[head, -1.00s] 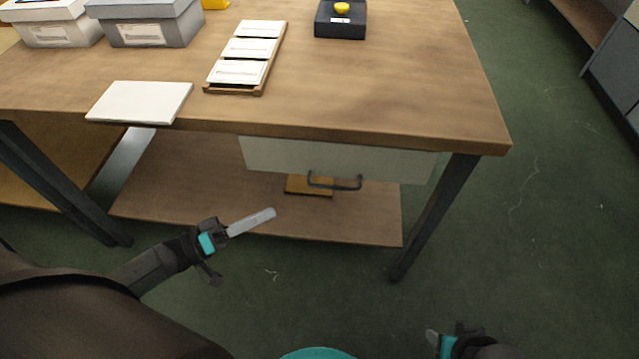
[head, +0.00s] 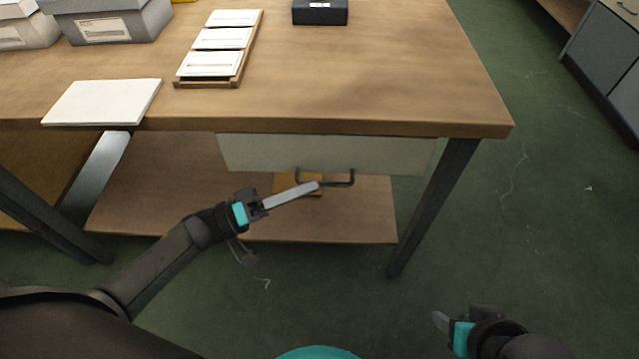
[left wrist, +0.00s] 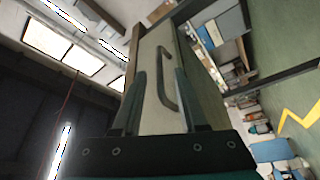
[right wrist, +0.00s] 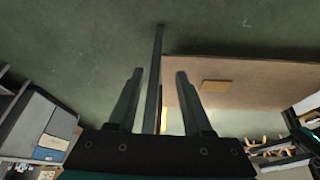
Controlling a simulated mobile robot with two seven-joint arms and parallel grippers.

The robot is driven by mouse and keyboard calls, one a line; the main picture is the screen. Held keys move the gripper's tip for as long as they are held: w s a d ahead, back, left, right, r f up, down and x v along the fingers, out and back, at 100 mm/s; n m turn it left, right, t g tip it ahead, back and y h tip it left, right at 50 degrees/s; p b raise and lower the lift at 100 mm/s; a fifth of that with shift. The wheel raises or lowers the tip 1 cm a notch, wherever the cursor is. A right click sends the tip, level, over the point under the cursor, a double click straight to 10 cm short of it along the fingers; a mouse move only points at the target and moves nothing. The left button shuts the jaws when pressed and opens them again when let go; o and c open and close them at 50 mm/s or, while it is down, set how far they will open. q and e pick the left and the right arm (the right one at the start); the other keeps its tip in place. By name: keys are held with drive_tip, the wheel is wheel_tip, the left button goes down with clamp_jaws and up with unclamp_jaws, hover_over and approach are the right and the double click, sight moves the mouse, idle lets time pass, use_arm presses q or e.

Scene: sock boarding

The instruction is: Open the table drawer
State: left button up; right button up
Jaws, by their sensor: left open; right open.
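The table drawer (head: 320,153) is a pale front under the wooden table top (head: 370,80), and it looks shut. Its dark bow handle (head: 338,183) sticks out from the front. My left gripper (head: 312,187) is just in front of the handle's left end; in the head view its fingertips overlap the handle. In the left wrist view the handle (left wrist: 163,80) shows ahead between the two open fingers (left wrist: 158,90), and the drawer front (left wrist: 155,60) lies behind it. My right gripper (head: 440,320) is low at the front right, open and empty; its fingers also show in the right wrist view (right wrist: 158,85).
On the table are a white pad (head: 103,102), a wooden tray with white cards (head: 208,85), grey boxes (head: 110,25) and a dark block (head: 320,12). Below are a shelf (head: 350,215) and a table leg (head: 432,205).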

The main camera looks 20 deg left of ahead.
sight(320, 184)
use_arm(q)
drive_tip(key=shift+x, duration=1.6)
clamp_jaws()
idle(0.3)
